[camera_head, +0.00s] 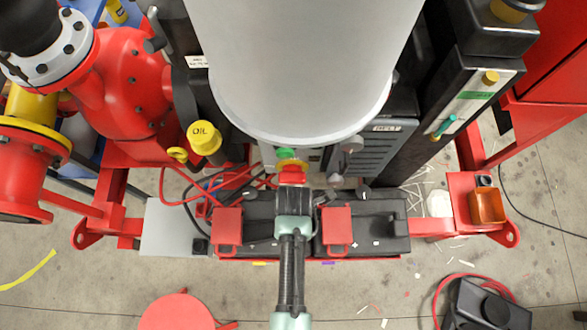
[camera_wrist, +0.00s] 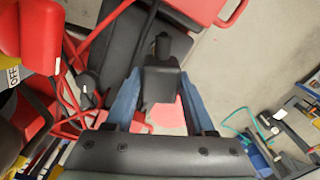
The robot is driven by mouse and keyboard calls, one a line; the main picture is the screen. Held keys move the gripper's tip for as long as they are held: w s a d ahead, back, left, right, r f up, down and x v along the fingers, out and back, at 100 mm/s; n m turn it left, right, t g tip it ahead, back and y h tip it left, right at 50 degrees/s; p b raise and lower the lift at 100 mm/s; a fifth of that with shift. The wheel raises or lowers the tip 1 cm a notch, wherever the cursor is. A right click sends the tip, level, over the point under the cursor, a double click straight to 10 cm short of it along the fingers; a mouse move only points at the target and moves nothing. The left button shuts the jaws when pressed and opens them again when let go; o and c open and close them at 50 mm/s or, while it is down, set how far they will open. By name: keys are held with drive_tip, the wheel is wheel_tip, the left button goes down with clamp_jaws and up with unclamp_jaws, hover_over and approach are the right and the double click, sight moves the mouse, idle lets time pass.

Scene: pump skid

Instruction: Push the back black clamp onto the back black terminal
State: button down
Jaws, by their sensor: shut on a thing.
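The black clamp (camera_wrist: 161,88) is between the blue fingers of my gripper (camera_wrist: 159,78) in the wrist view, and the gripper is shut on it. A dark upright part of it points away from the fingers. In the head view my arm's end hides the fingertips and the clamp, over the two black batteries. The left battery (camera_head: 262,232) and the right battery (camera_head: 375,225) sit side by side under red brackets. The back black terminal cannot be made out in either view, so I cannot tell whether the clamp touches it.
Red brackets, left (camera_head: 228,226) and right (camera_head: 336,226), flank my arm. A large grey tank (camera_head: 305,65) overhangs the back of the batteries. Red and black cables (camera_head: 190,185) run at the left. Open floor (camera_head: 370,290) lies in front of the skid.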

drive_tip(key=shift+w, duration=0.2)
drive_tip(key=shift+s+f+b, duration=0.15)
drive_tip(key=shift+f+b, duration=0.25)
drive_tip(key=shift+b, duration=0.15)
wheel_tip(320, 180, down, 5)
drive_tip(key=b, duration=0.5)
drive_tip(key=shift+r, duration=0.25)
drive_tip(key=shift+p, duration=0.65)
drive_tip(key=shift+f+b, duration=1.2)
drive_tip(key=shift+f, duration=0.55)
idle(0.4)
drive_tip(key=shift+c, duration=0.9)
unclamp_jaws()
